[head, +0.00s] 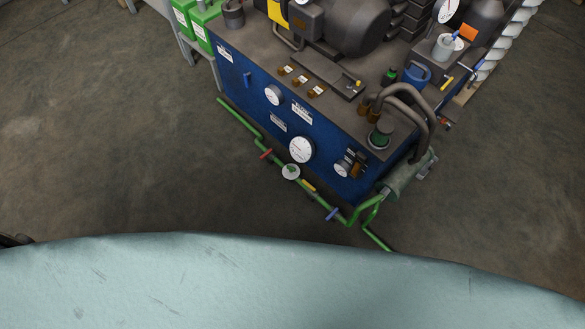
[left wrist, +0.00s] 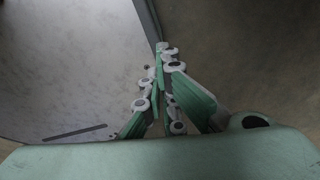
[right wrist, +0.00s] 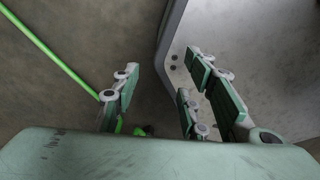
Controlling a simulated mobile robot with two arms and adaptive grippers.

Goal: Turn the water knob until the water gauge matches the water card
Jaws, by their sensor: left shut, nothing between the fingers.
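A blue cabinet (head: 325,160) in the head view carries a large white gauge (head: 301,149), a smaller white gauge (head: 273,95) and a small gauge (head: 343,168) at the right. White cards (head: 302,112) are on its front, their print too small to read. I cannot tell which gauge, card or knob is the water one. Red (head: 266,153), yellow (head: 309,185) and blue (head: 333,213) handles sit on the green pipe in front. My left gripper (left wrist: 164,50) is shut and empty. My right gripper (right wrist: 162,66) is open and empty. Neither shows in the head view.
Green pipe (head: 240,115) runs along the cabinet's front, with a round white disc (head: 291,171) by it. Bare floor (head: 130,150) lies left and right.

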